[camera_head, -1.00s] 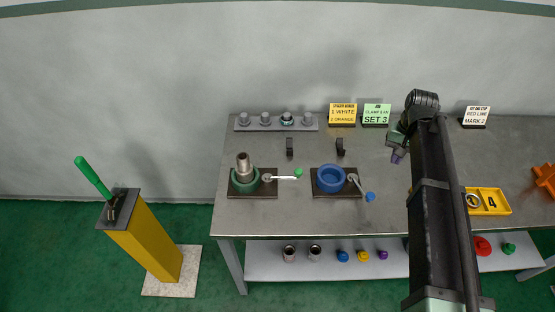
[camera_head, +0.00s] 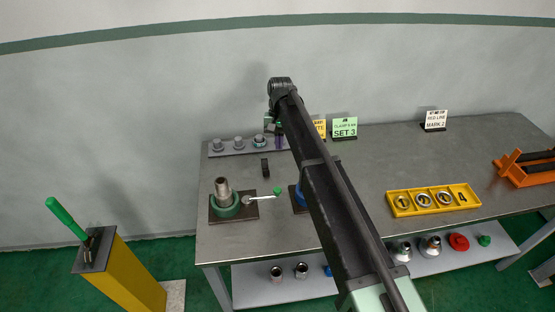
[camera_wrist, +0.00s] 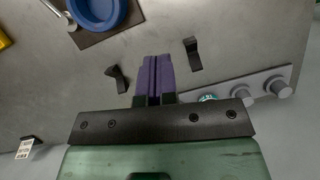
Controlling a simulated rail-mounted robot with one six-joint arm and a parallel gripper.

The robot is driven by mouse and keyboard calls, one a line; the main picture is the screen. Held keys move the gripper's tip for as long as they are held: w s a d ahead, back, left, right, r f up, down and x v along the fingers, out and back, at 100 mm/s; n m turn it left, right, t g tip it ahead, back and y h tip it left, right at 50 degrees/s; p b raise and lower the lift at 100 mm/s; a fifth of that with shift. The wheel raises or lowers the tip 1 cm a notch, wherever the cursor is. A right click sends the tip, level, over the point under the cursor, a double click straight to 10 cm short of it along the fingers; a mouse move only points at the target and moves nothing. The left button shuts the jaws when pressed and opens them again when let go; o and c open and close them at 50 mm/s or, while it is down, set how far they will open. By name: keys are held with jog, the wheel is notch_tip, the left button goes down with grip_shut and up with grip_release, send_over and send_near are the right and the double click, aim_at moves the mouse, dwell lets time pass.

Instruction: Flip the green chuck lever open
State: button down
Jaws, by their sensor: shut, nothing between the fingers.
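The green chuck (camera_head: 225,207) sits on a dark plate at the left front of the table, with a grey metal pipe standing up in it. Its lever (camera_head: 262,196) points right from a round pivot and ends in a green knob (camera_head: 278,191). My gripper (camera_head: 279,138), with purple fingers, is over the back of the table, behind and above the lever, apart from it. In the wrist view the fingers (camera_wrist: 154,80) are together and empty. The green chuck and its lever are not in the wrist view.
The blue chuck (camera_wrist: 97,8) is partly hidden by my arm in the head view. Black brackets (camera_wrist: 193,54) and a grey rail with knobs (camera_wrist: 245,90) are near my gripper. Sign cards (camera_head: 344,127) stand at the back. A yellow tray (camera_head: 433,200) lies right. A green-handled post (camera_head: 68,218) stands left.

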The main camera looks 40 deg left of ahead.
jog(key=b+x, duration=0.8)
jog(key=x, duration=0.1)
jog(key=shift+f, duration=0.35)
jog(key=s+d, duration=0.2)
jog(key=s, duration=0.1)
jog(key=shift+s, duration=0.2)
jog(key=shift+s, duration=0.1)
